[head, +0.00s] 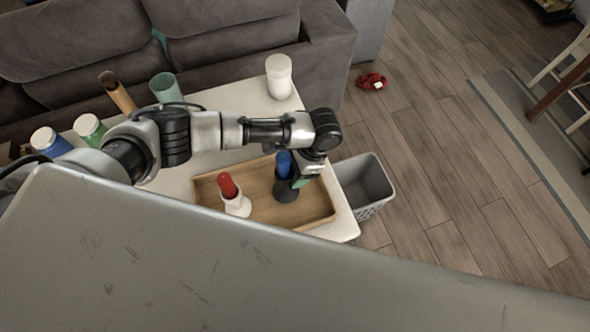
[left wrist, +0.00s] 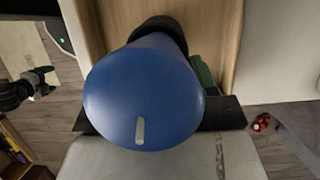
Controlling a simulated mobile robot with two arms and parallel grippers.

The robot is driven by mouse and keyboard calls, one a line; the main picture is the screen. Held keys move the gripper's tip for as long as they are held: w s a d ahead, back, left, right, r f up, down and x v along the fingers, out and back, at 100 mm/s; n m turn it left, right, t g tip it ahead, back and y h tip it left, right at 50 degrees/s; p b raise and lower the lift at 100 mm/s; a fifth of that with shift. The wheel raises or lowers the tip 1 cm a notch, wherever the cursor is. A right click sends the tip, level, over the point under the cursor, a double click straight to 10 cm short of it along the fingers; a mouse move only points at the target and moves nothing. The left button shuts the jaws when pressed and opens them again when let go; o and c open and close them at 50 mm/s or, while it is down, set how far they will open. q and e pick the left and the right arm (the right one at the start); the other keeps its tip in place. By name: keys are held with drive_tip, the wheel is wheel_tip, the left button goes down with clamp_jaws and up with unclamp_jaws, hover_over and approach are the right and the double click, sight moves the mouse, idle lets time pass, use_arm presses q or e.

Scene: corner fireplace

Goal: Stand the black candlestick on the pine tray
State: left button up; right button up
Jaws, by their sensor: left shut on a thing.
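The black candlestick (head: 285,193) holds a blue candle (head: 283,161) and is upright within the right half of the pine tray (head: 318,219). I cannot tell whether its base touches the tray floor. My left gripper (head: 297,181) is shut on the candlestick from the right side, its fingers partly hidden. In the left wrist view the blue candle (left wrist: 140,95) fills the middle, with a bit of the black candlestick (left wrist: 160,28) behind it and tray wood beyond.
A white candlestick (head: 238,207) with a red candle stands in the tray's left half. A white jar (head: 279,77) and several other containers stand on the white table (head: 238,98). A grey basket (head: 363,185) is beside the table's right edge. A sofa (head: 225,40) is behind.

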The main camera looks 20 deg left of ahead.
use_arm(q)
drive_tip(key=shift+f, duration=0.7)
drive_tip(key=o, duration=1.2)
drive_tip(key=shift+f, duration=0.15)
drive_tip(key=b+v, duration=0.2)
drive_tip(key=v, duration=1)
drive_tip(key=shift+s, duration=0.1)
